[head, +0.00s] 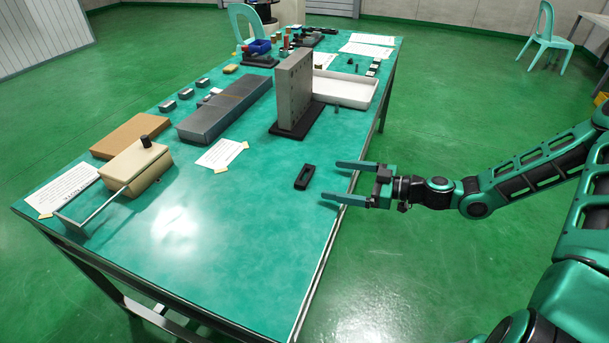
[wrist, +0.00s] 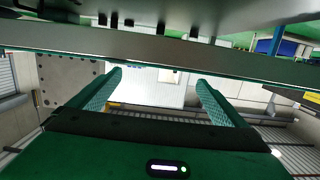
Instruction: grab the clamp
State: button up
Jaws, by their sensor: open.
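A small black block with a long slot (head: 304,177), which looks like the clamp, lies flat on the green table top near its right edge. My gripper (head: 330,181) is open and empty at that edge, its fingers pointing left. In the head view the block is just left of the fingertips, apart from them; the height between them is hard to judge. In the wrist view the two green fingers of my gripper (wrist: 160,76) are spread with nothing between them. I cannot make out the slotted block in the wrist view.
An upright grey plate (head: 293,88) on a black base stands behind the slotted block. A white tray (head: 345,90) is beyond it. A long grey block (head: 224,108), a paper card (head: 221,154) and a beige box (head: 135,168) with a handle lie left. The front table area is clear.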

aim_at(309, 175)
jog(key=x, duration=0.8)
jog(key=shift+a, duration=0.35)
jog(key=shift+r, duration=0.1)
jog(key=c, duration=1.4)
jog(key=shift+o, duration=0.2)
